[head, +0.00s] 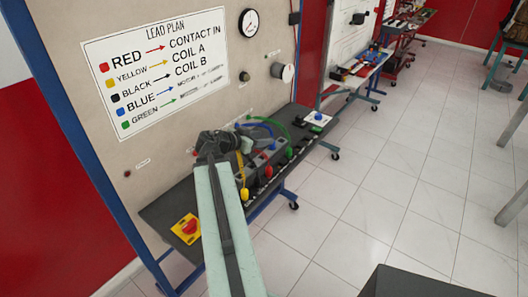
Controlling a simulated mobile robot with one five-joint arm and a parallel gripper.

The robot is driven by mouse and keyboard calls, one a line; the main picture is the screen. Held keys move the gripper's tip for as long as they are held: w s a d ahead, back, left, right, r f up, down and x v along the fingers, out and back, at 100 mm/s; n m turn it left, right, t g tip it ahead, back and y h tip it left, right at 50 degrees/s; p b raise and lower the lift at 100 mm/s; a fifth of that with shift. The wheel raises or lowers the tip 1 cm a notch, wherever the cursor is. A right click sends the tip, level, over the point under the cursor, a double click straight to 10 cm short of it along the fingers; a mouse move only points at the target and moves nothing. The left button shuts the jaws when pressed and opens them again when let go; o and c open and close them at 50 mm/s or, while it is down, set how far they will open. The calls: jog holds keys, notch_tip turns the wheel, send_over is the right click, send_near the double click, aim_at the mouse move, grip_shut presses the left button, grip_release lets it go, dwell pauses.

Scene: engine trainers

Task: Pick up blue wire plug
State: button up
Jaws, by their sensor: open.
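A blue wire (258,124) arches over the dark terminal unit (262,183) on the trainer bench. A small blue spot at its right end looks like the blue plug (272,147), but it is too small to be sure. My gripper (222,142) is at the far end of my pale green arm, left of the blue wire and in front of the upright panel. Its jaws are open, though the fingertips are dark and hard to make out. I cannot tell whether they touch anything. My arm hides part of the bench.
A yellow plug (244,194), a red one (268,171) and a green one (289,153) sit along the unit. A red switch on a yellow plate (187,228) is at the bench's near end. A lead plan (155,72) hangs on the panel.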

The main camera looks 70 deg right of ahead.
jog(key=f+b, duration=0.1)
jog(key=f, duration=0.1)
jog(key=f+b, duration=0.1)
jog(key=f, duration=0.1)
jog(key=shift+w+b, duration=0.3)
jog(key=shift+b, duration=0.05)
jog(key=shift+b+x, duration=1.45)
jog(key=shift+x, duration=2.4)
jog(key=shift+w, duration=0.1)
jog(key=shift+c, duration=0.3)
grip_shut()
